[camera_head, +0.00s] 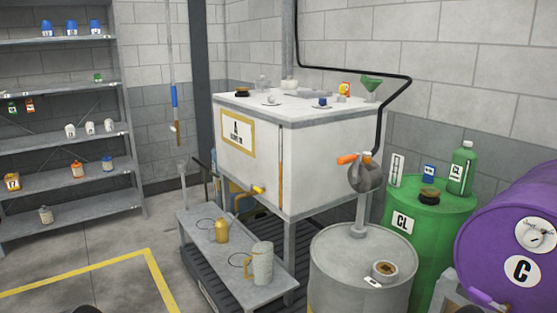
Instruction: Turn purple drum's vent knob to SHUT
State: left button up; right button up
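The purple drum (484,225) lies on its side at the right edge, its end face turned toward me and partly cut off. On that face is a round white plate (536,234) with a small metal knob at its middle; its markings are too small to read. A purple handle (487,298) shows low on the face. A dark tip at the bottom left edge (85,309) seems to be my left gripper. A dark shape at the bottom right seems to be my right gripper; I cannot tell either one's opening.
A green drum (431,228) labelled CL carries bottles beside the purple drum. A grey drum (335,250) with a pump (366,176) stands left of it. A white tank (330,150), a low bench (204,240) and shelves (58,198) lie further left. Floor is clear at left.

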aim_at(533, 238)
jog(key=z, duration=1.5)
